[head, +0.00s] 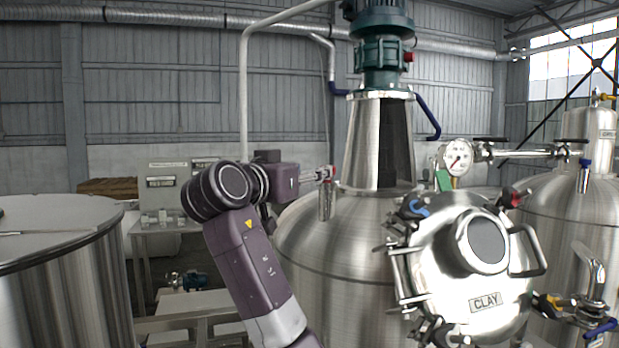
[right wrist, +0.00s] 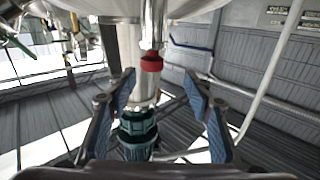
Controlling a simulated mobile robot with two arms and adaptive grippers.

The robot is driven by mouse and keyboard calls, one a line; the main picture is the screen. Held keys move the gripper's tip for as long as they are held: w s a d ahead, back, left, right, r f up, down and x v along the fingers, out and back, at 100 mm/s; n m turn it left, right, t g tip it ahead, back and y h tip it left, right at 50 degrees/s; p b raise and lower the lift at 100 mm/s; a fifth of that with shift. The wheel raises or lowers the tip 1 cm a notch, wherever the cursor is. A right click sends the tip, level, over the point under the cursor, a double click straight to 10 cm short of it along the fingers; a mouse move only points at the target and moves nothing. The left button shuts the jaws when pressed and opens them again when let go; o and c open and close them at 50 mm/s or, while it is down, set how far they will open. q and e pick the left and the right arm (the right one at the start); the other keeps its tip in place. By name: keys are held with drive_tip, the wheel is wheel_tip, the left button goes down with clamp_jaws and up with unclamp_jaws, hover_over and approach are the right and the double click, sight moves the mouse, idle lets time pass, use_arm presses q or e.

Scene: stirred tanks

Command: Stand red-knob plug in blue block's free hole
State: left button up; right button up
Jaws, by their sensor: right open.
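The red knob (right wrist: 152,63) shows in the right wrist view at the mouth of a steel nozzle (right wrist: 153,25). In the head view a small red patch (head: 328,172) shows there, atop the nozzle (head: 327,203) on the large tank. The plug's body is hidden. My right gripper (head: 322,175) reaches it from the left. In the right wrist view its two fingers (right wrist: 165,95) are spread apart, with the knob between and beyond their tips and no contact visible. I cannot make out a blue block. My left gripper is not in view.
The large tank (head: 330,245) carries a teal motor (head: 382,50) and a round hatch marked CLAY (head: 475,285). A pressure gauge (head: 457,157) stands right of the nozzle. A grey bench (head: 160,227) stands behind my arm.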

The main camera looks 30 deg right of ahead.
sight(327, 181)
drive_tip(key=p+x, duration=0.1)
drive_tip(key=x, duration=0.1)
drive_tip(key=p+x, duration=0.2)
drive_tip(key=s+p+x, duration=0.1)
drive_tip(key=p+x, duration=0.1)
drive_tip(key=x, duration=0.1)
drive_tip(key=shift+d+r, duration=0.15)
drive_tip(key=shift+d, duration=0.1)
drive_tip(key=shift+d+p, duration=0.2)
drive_tip(key=shift+p, duration=0.1)
drive_tip(key=shift+c, duration=1.4)
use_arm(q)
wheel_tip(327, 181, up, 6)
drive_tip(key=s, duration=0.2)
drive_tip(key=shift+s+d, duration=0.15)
use_arm(e)
clamp_jaws()
